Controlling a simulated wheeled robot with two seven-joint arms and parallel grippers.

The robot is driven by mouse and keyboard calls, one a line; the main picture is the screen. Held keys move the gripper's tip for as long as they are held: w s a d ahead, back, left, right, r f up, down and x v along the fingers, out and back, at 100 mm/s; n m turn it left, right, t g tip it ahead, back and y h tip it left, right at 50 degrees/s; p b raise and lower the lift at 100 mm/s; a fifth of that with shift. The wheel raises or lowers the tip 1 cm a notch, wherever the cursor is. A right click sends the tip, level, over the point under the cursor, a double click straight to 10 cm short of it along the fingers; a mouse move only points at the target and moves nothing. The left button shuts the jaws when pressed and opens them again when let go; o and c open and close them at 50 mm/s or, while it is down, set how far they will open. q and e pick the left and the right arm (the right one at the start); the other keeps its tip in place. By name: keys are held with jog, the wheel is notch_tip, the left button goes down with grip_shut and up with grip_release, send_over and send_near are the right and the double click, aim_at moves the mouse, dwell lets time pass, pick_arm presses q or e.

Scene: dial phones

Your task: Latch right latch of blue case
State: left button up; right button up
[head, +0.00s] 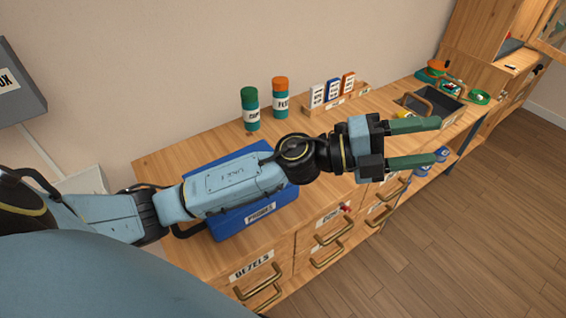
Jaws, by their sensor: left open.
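The blue case (285,194) lies on the left part of the wooden counter, with a label reading like "PHONES" on its front face. My left arm crosses over it and hides much of its top. No latch can be made out on the case. My left gripper (428,142) is open and empty, its two green fingers pointing right, well to the right of the case and above the counter's front edge. My right gripper is not in view.
Two capped bottles (250,110) (280,98) stand behind the case. A wooden rack (340,103) holds several labelled boxes. A dark tray (434,102) sits farther right. Drawers with brass handles (332,243) line the front. The floor (480,220) at right is clear.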

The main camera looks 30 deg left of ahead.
pick_arm(q)
jog(key=a+f+m+g+y, duration=0.6)
jog(key=f+m+g+y, duration=0.25)
jog(key=m+g, duration=0.2)
jog(key=w+a+f+y, duration=0.1)
jog(key=w+a+y, duration=0.2)
jog(key=a+y, duration=1.25)
jog(key=a+f+h, duration=0.1)
jog(key=f, duration=0.3)
jog(key=a+f+h, duration=0.2)
jog(key=f, duration=0.2)
jog(key=a+f+h, duration=0.2)
jog(key=f, duration=0.3)
jog(key=shift+s+n+t, duration=0.15)
jog(key=shift+n+t, duration=0.1)
jog(key=c, duration=1)
